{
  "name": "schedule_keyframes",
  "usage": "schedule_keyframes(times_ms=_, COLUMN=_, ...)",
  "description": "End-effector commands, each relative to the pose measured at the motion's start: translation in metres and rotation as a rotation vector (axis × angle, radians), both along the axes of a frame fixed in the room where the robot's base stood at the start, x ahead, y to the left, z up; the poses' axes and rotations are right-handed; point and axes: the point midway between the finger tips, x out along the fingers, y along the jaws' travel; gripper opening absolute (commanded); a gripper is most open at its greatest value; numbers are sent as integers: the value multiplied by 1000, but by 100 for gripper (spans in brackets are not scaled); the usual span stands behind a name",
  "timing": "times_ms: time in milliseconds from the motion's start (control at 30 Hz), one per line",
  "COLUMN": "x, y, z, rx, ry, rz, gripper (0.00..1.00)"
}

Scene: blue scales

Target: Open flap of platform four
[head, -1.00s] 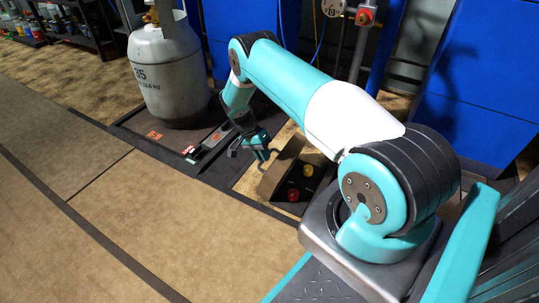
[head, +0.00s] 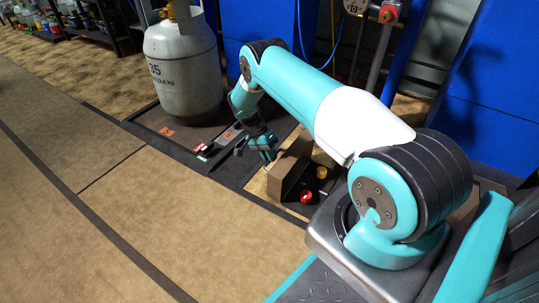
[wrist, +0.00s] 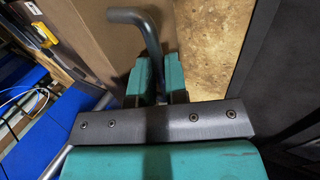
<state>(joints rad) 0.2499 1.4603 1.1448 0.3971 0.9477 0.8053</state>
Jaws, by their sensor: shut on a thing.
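A brown panel, seemingly the flap (head: 289,165), stands tilted beside a dark box with a red button (head: 306,196) and a yellow button (head: 321,173). In the wrist view a dark bent handle (wrist: 151,35) runs from the brown panel (wrist: 75,35) down between my teal fingers. My gripper (wrist: 164,75) is shut on this handle. In the head view my gripper (head: 266,153) is just left of the panel, low over the floor. The grip itself is too small to make out there. I cannot read a platform number.
A grey gas cylinder (head: 185,65) stands on a dark platform (head: 150,124) to the left. Blue cabinets (head: 480,100) and pipes stand behind. A tan floor (head: 140,220) lies open in front. A pale wood surface (wrist: 208,45) shows right of the fingers.

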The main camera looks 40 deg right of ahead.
Motion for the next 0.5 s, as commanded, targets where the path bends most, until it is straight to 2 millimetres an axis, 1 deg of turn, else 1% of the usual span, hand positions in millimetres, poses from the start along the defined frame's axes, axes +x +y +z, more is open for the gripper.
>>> schedule_keyframes(times_ms=33, x=7, y=4, z=-8, rx=5, ry=-25, rz=23, gripper=0)
schedule_keyframes(times_ms=67, x=7, y=4, z=-8, rx=5, ry=-25, rz=23, gripper=19)
schedule_keyframes(times_ms=100, x=7, y=5, z=-8, rx=6, ry=-25, rz=24, gripper=28)
schedule_keyframes(times_ms=133, x=7, y=4, z=-8, rx=6, ry=-25, rz=24, gripper=35)
schedule_keyframes(times_ms=167, x=7, y=4, z=-7, rx=7, ry=-25, rz=24, gripper=38)
schedule_keyframes(times_ms=500, x=5, y=0, z=-4, rx=4, ry=-23, rz=14, gripper=38)
